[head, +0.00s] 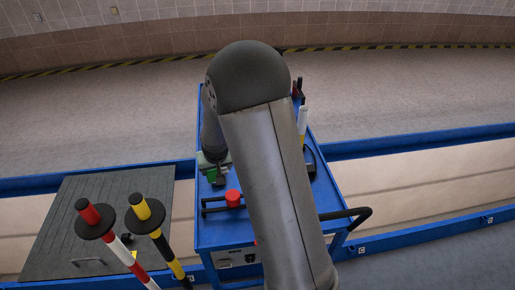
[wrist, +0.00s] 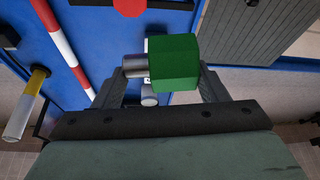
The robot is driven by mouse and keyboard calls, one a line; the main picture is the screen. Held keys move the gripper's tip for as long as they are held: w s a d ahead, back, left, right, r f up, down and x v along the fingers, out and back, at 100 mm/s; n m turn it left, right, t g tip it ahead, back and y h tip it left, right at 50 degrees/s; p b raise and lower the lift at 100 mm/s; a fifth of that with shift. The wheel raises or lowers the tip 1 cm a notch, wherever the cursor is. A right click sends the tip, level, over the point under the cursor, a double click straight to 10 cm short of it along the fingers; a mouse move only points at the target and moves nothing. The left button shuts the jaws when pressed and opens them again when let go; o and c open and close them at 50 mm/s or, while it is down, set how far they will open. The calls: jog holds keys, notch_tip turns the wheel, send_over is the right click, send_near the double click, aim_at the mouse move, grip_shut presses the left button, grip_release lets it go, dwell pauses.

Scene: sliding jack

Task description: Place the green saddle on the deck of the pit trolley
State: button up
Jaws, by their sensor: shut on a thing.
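The green saddle (wrist: 173,63) is a green block held between the two fingers of my gripper (wrist: 167,72) in the wrist view. A grey metal cylinder (wrist: 135,66) shows at its left side; I cannot tell whether they are joined. In the head view the green saddle (head: 215,174) and my gripper (head: 213,158) are over the left side of the blue pit trolley (head: 211,235). I cannot tell whether the saddle touches the deck. My arm hides much of the middle of the trolley.
A red part (head: 233,198) on a dark bar lies near the trolley's front left. A white-and-yellow post (head: 302,122) stands at its right. A red-topped post (head: 92,216) and a yellow-topped post (head: 147,213) rise at lower left, before a grey ribbed plate (head: 80,205).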

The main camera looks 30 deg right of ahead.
jog(key=w+d+f+m+b, duration=0.2)
jog(key=w+d+f+b, duration=0.2)
jog(key=w+f+b, duration=0.5)
jog(key=shift+h, duration=0.4)
jog(key=d+f, duration=0.2)
jog(key=d, duration=0.2)
jog(key=w+d+f+b, duration=0.1)
jog(key=d+f, duration=0.1)
jog(key=d, duration=0.2)
jog(key=d+f+b, duration=0.1)
jog(key=d+f, duration=0.1)
jog(key=d, duration=0.2)
jog(key=shift+w+d+f, duration=0.25)
jog(key=shift+d+f, duration=0.05)
jog(key=shift+d, duration=0.1)
jog(key=shift+d+f, duration=0.15)
jog(key=shift+f, duration=0.8)
jog(key=shift+d+f, duration=0.15)
jog(key=shift+f, duration=0.8)
jog(key=shift+f, duration=0.25)
jog(key=o, duration=1.2)
